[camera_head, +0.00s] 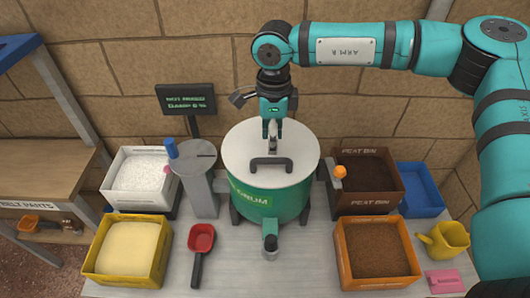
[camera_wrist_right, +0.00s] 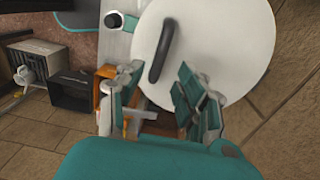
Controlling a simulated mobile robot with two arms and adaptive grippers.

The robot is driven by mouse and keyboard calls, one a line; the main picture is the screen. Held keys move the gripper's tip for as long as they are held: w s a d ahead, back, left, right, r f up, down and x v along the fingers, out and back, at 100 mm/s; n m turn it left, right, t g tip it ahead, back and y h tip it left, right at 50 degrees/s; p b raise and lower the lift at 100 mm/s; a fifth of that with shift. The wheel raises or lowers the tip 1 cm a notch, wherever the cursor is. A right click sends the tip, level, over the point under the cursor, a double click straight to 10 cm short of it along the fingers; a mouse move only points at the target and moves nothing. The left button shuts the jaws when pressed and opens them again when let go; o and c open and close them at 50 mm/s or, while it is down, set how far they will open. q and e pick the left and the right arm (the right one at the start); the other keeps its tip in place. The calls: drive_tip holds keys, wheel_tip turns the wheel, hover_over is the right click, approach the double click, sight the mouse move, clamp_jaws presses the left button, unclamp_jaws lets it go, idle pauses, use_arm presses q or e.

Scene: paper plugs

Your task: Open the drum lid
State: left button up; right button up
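The green drum (camera_head: 265,203) stands in the middle of the table with its round white lid (camera_head: 240,145) lying flat on top. A dark bar handle (camera_head: 270,162) is fixed on the lid; the lid (camera_wrist_right: 225,45) and handle (camera_wrist_right: 162,50) also show in the right wrist view. My right gripper (camera_head: 272,146) points down over the lid, just behind the handle in the head view. In the right wrist view its two fingers (camera_wrist_right: 158,95) are apart with nothing between them, and the handle lies beyond the fingertips. Contact with the lid cannot be told. My left gripper is not in view.
A white bin (camera_head: 118,200), a yellow bin (camera_head: 97,277), a dark peat bin (camera_head: 350,206) and an orange bin (camera_head: 350,278) flank the drum. A grey post (camera_head: 200,190) stands close left. A red scoop (camera_head: 201,240) lies in front. A sign (camera_head: 186,102) stands behind.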

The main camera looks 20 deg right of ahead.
sight(272, 159)
drive_tip(key=shift+f+b, duration=0.3)
drive_tip(key=shift+f, duration=0.6)
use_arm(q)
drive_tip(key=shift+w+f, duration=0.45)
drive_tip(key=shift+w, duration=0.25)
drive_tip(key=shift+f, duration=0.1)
use_arm(e)
drive_tip(key=shift+f, duration=0.15)
drive_tip(key=shift+f+b, duration=2.2)
drive_tip(key=shift+f, duration=0.25)
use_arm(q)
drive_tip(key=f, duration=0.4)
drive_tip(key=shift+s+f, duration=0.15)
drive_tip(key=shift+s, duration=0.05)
use_arm(e)
clamp_jaws()
